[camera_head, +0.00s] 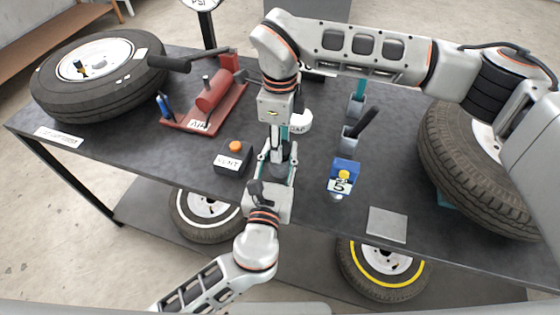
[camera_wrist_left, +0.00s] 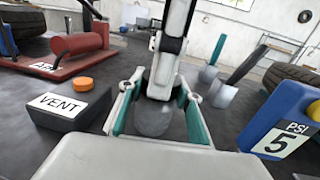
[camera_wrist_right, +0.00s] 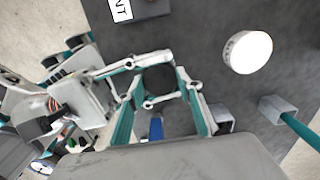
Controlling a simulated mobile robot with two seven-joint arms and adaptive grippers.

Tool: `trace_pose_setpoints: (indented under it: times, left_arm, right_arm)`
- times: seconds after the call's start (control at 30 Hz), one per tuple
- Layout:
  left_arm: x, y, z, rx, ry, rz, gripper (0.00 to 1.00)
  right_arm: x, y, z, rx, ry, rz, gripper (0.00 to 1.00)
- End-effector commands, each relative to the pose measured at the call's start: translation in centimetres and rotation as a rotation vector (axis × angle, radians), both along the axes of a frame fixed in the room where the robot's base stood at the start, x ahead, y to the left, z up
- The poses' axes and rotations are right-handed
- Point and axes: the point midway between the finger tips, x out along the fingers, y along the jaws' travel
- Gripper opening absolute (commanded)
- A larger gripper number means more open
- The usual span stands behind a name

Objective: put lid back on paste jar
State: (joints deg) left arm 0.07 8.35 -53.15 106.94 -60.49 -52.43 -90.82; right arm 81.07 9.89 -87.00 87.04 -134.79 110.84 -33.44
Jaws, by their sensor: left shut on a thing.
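The paste jar appears as a dark grey round body (camera_head: 280,157) on the table, and it also shows in the left wrist view (camera_wrist_left: 152,117). My left gripper (camera_head: 278,160) is shut on the jar from the near side. My right gripper (camera_wrist_right: 160,85) points down over the jar, its fingers apart on either side of the jar's dark round top (camera_wrist_right: 158,79). A white round lid (camera_wrist_right: 248,52) lies on the table apart from the jar; it is partly hidden behind my right gripper in the head view (camera_head: 301,122).
A black VENT box (camera_head: 231,160) with an orange button stands left of the jar. A red clamp fixture (camera_head: 212,97) and a tyre (camera_head: 100,75) are further left. Holders (camera_head: 350,138) and a blue 5 PSI gauge (camera_head: 342,178) stand right. A grey plate (camera_head: 387,224) lies near the front edge.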

Motion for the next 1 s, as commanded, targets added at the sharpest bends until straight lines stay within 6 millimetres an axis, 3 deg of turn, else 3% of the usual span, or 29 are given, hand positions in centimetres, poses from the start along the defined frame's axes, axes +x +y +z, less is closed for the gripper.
trace_pose_setpoints:
  times: [0.03,0.1,0.43,0.8,1.0]
  left_arm:
    - [0.0,0.1,-0.1,0.002,0.001,0.003,0.0]
    - [0.0,0.1,-0.1,0.002,0.001,0.002,0.0]
    - [0.0,0.1,-0.1,0.002,0.001,0.001,0.0]
    - [0.0,0.0,-0.1,0.001,0.001,0.0,0.0]
    - [0.0,0.0,-0.1,0.0,0.001,0.0,0.0]
  right_arm:
    - [0.1,-0.1,-0.1,-0.002,0.0,-0.003,0.41]
    - [0.1,-0.1,-0.1,-0.002,0.0,-0.002,0.52]
    - [0.0,0.0,0.1,-0.001,-0.001,-0.001,0.52]
    - [0.1,-0.1,4.1,-0.002,-0.002,-0.001,0.52]
    - [0.0,-0.1,4.5,-0.001,0.001,-0.001,0.52]
